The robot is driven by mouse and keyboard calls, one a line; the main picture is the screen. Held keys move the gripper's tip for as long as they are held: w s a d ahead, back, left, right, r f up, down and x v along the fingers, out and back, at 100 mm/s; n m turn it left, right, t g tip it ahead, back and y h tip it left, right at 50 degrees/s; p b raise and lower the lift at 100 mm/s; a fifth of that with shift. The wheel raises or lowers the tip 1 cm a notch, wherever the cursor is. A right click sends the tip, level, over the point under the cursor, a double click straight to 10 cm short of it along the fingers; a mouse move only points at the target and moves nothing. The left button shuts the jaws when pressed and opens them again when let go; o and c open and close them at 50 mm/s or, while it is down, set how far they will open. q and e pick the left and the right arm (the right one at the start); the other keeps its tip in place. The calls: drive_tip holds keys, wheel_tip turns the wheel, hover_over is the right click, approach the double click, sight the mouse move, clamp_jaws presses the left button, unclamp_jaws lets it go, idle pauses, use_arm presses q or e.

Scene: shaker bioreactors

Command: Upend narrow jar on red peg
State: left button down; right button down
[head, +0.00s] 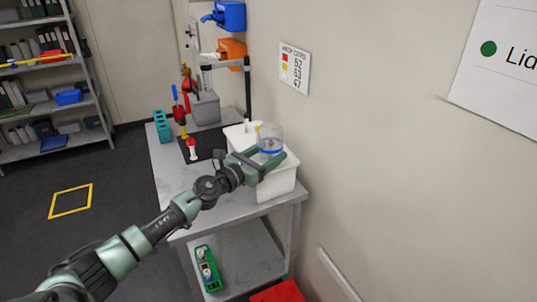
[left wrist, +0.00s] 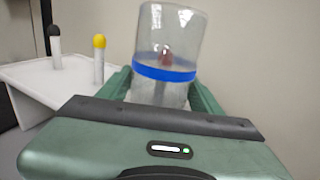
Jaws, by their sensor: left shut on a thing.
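A clear jar (head: 270,138) with a blue band is held over the white peg rack (head: 277,186) on the bench. My left gripper (head: 264,160) is shut on it, with green fingers on both sides. In the left wrist view the jar (left wrist: 168,50) stands nearly upright, tilted slightly. A dark red tip (left wrist: 166,56) on a pale stem shows through the jar's clear wall; I cannot tell whether it is inside or behind it. A yellow-tipped peg (left wrist: 99,60) and a black-tipped peg (left wrist: 55,48) stand bare to the left. My right gripper is out of view.
The bench (head: 175,205) holds a teal rack (head: 162,127), a grey container (head: 205,108) and red-topped equipment (head: 180,113) on a dark mat. A wall stands close on the right. A green carrier (head: 207,268) sits on the lower shelf. The bench's front left is clear.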

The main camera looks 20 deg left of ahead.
use_arm(q)
drive_tip(key=shift+s+f, duration=0.1)
drive_tip(key=shift+f, duration=0.2)
drive_tip(key=shift+c, duration=1.1)
unclamp_jaws()
drive_tip(key=shift+f, duration=0.1)
drive_tip(key=shift+d, duration=0.1)
drive_tip(key=shift+f, duration=0.15)
drive_tip(key=shift+s+f, duration=0.1)
drive_tip(key=shift+s, duration=0.35)
drive_tip(key=v, duration=0.4)
drive_tip(key=r+b+v, duration=0.1)
drive_tip(key=v, duration=0.1)
drive_tip(key=shift+s+a, duration=0.15)
drive_tip(key=shift+a, duration=0.2)
drive_tip(key=shift+s+r, duration=0.1)
drive_tip(key=shift+s, duration=0.1)
